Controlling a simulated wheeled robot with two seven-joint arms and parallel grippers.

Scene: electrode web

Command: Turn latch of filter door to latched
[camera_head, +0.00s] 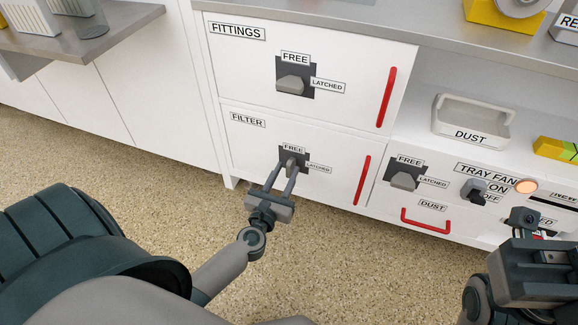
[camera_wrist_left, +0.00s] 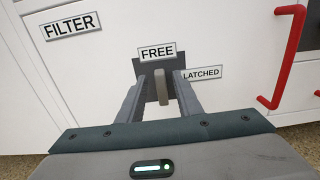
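The filter door (camera_head: 250,150) is the lower left white door, closed flush, with a red vertical handle (camera_head: 362,180). Its latch (camera_wrist_left: 161,88) is a grey knob on a dark plate, under the FREE label (camera_wrist_left: 161,51); the LATCHED label (camera_wrist_left: 201,73) is to its right. The knob stands upright, towards FREE. My left gripper (camera_head: 282,170) is at the latch. In the left wrist view its fingers (camera_wrist_left: 160,92) are apart, one on each side of the knob, with gaps visible. My right gripper (camera_head: 528,222) is at the lower right; its fingers are not clear.
The fittings door (camera_head: 240,65) with its own latch (camera_head: 291,84) is above. The dust drawer (camera_head: 432,206), its latch (camera_head: 404,180) and the tray fan switch (camera_head: 475,189) are to the right. A dust tray (camera_head: 470,118) stands in the open shelf. The floor (camera_head: 130,180) in front is clear.

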